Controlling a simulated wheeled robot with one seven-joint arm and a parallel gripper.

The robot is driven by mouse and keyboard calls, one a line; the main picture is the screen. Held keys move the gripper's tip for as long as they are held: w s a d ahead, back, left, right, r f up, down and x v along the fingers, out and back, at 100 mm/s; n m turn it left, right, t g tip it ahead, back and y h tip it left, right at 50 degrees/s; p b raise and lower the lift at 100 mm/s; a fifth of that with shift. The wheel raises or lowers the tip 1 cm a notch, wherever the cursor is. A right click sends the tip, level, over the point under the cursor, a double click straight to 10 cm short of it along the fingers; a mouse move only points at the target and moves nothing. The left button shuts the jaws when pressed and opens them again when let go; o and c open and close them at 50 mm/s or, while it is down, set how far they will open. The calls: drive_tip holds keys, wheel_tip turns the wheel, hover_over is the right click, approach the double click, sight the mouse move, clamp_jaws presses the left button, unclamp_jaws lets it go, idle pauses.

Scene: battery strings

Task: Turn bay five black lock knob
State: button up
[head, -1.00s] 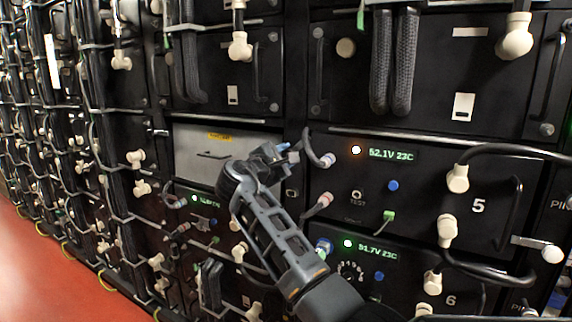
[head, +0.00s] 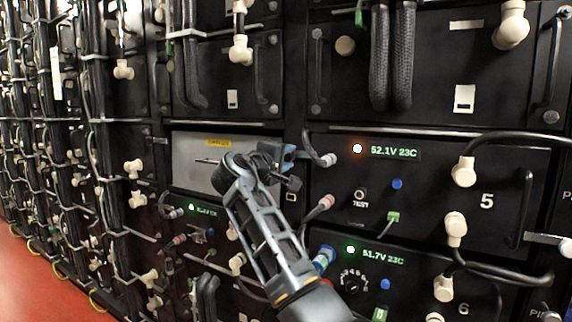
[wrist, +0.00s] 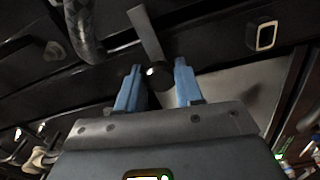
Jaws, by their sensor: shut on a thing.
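The bay five unit (head: 440,180) is a black panel with a white "5", an orange light and a display reading 52.1V 23C. My gripper (head: 288,157) is at the left edge of this unit, by the top corner of the pale panel. In the wrist view, my gripper's two blue fingers (wrist: 157,78) are closed on the sides of a small round black lock knob (wrist: 157,73). A pale metal strip (wrist: 149,35) stands right behind the knob. In the head view the knob is hidden by my gripper.
A cable with a pale plug (head: 327,159) curves down just right of my gripper. The bay six unit (head: 400,285), with a green light, lies below. A pale panel (head: 195,165) is behind my wrist. Thick braided cables (head: 392,60) hang above.

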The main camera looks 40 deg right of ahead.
drive_tip(key=shift+f+m, duration=0.15)
drive_tip(key=shift+m, duration=0.15)
drive_tip(key=o, duration=1)
drive_tip(key=shift+b+v, duration=0.4)
drive_tip(key=shift+v, duration=3.55)
